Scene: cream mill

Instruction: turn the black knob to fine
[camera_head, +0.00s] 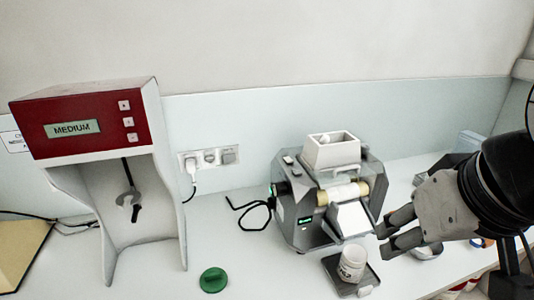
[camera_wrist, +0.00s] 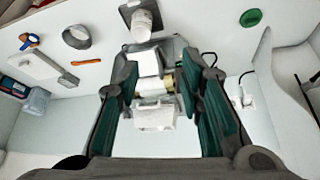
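The grey mill (camera_head: 305,240) stands on the white counter with a white hopper (camera_head: 332,150) on top and a cream roller at its front. A small black knob (camera_head: 281,188) appears on its left side, above a lit green display (camera_head: 305,221). The knob's setting is too small to read. My gripper (camera_head: 384,240) is right of the mill, fingers pointing left, apart and empty. In the wrist view my gripper (camera_wrist: 160,66) is open, with the mill's hopper (camera_wrist: 155,116) seen between the fingers. The knob is not clear there; a finger covers part of that side.
A red-topped machine (camera_head: 80,118) showing "MEDIUM" stands at left. A green lid (camera_head: 213,280) lies on the counter. A white jar (camera_head: 352,262) stands on a dark plate before the mill. A black cable (camera_head: 256,205) lies left of the mill. An orange-handled tool (camera_wrist: 30,41) lies among the clutter.

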